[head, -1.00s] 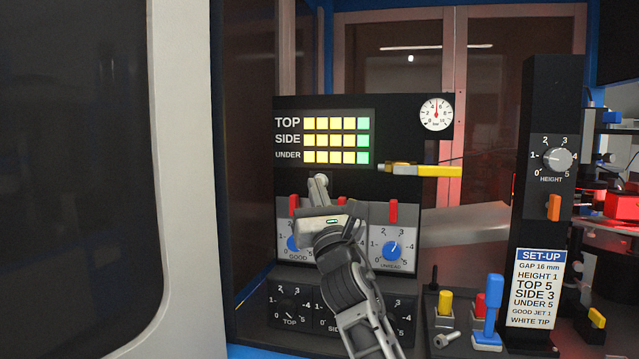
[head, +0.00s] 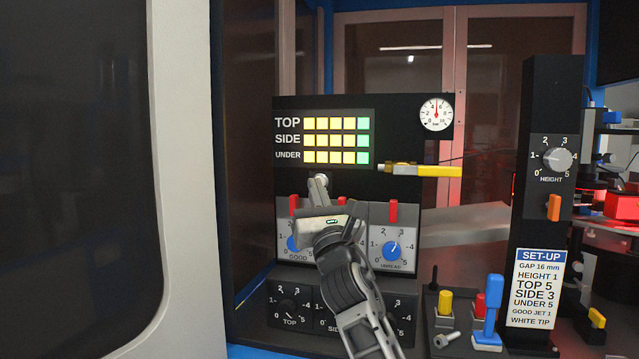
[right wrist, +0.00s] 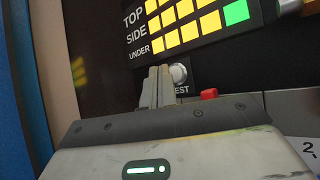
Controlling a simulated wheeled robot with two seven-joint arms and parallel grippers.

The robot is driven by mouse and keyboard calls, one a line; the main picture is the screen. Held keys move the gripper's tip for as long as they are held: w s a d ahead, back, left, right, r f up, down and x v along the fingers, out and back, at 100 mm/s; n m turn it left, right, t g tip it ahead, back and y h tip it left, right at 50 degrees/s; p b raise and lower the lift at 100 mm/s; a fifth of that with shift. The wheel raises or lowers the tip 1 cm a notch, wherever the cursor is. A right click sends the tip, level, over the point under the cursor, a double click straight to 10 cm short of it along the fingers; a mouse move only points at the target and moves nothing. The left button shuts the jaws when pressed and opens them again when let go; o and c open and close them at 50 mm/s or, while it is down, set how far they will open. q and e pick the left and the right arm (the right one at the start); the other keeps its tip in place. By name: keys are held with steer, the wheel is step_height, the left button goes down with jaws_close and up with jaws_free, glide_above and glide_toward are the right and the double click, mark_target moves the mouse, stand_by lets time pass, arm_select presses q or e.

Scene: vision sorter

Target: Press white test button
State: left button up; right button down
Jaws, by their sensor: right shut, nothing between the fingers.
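The white test button (right wrist: 179,73) is a round pale knob on the black panel, just below the UNDER row of lights, with part of the word TEST beside it in the right wrist view. In the head view the button (head: 321,179) shows just above my fingertips. My right gripper (right wrist: 157,72) is shut and empty, its fingertips in front of the panel close beside the button's left side. I cannot tell whether they touch it. In the head view my right gripper (head: 317,186) covers part of the panel below the button. My left gripper is out of view.
The panel (head: 440,150) carries lit TOP, SIDE and UNDER rows (head: 336,140). Red levers (head: 393,211) and blue dials (head: 393,251) sit below. A blue lever (head: 491,300) and yellow button (head: 445,301) stand lower right.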

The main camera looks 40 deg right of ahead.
steer(key=shift+w+d, duration=0.1)
stand_by(0.5)
steer(key=shift+w+d, duration=0.2)
steer(key=shift+d, duration=0.05)
steer(key=shift+w+d, duration=0.3)
stand_by(0.8)
steer(key=shift+s+a, duration=0.55)
steer(key=shift+a, duration=0.05)
stand_by(0.4)
steer(key=s+a+p, duration=0.1)
steer(key=s+a, duration=0.2)
steer(key=a, duration=0.1)
steer(key=shift+s+p, duration=0.15)
steer(key=shift+p, duration=0.15)
steer(key=shift+d+f, duration=0.1)
stand_by(0.7)
